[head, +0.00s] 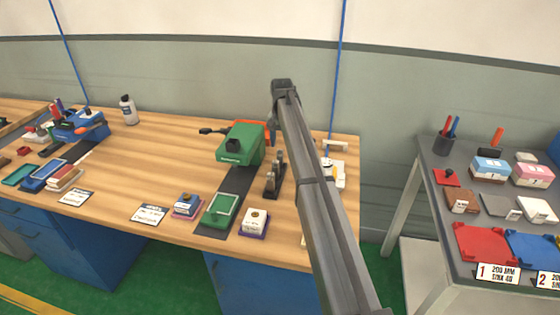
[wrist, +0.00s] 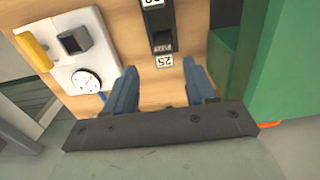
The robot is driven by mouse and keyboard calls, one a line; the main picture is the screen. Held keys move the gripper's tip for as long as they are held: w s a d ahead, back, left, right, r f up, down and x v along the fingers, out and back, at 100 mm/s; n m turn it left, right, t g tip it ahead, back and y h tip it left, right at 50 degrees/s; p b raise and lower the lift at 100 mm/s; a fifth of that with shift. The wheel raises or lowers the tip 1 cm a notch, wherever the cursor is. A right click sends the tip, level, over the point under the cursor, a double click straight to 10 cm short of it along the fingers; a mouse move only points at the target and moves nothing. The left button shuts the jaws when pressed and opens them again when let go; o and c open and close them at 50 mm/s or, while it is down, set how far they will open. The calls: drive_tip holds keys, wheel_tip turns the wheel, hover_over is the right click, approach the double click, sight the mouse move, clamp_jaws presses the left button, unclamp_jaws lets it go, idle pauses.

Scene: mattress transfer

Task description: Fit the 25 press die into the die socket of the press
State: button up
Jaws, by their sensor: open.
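The green press (head: 243,143) stands on the wooden bench, with a dark base strip (head: 238,184) running towards the bench's front. Its die socket cannot be made out. A small dark rack (head: 274,190) with upright grey-brown pieces stands right of the press. In the wrist view a dark block (wrist: 160,25) with number labels lies beyond my fingers, and a label reading 25 (wrist: 164,62) shows upside down near the fingertips. I cannot tell which piece is the 25 die. My gripper (wrist: 160,75) is open, with nothing visible between its fingers. The press fills the right side of the wrist view.
A white plate with a round dial (wrist: 87,80) and yellow handle lies beside the gripper. A green frame (head: 222,210) and small boxed items (head: 254,222) sit at the bench's front. A grey table (head: 425,165) with trays stands right.

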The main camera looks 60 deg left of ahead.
sight(280, 150)
drive_tip(key=shift+s+a+f, duration=0.1)
drive_tip(key=shift+s+f, duration=0.05)
drive_tip(key=shift+f, duration=1.05)
drive_tip(key=shift+s+a+f, duration=0.1)
drive_tip(key=shift+f, duration=1.05)
drive_tip(key=shift+c, duration=0.4)
clamp_jaws()
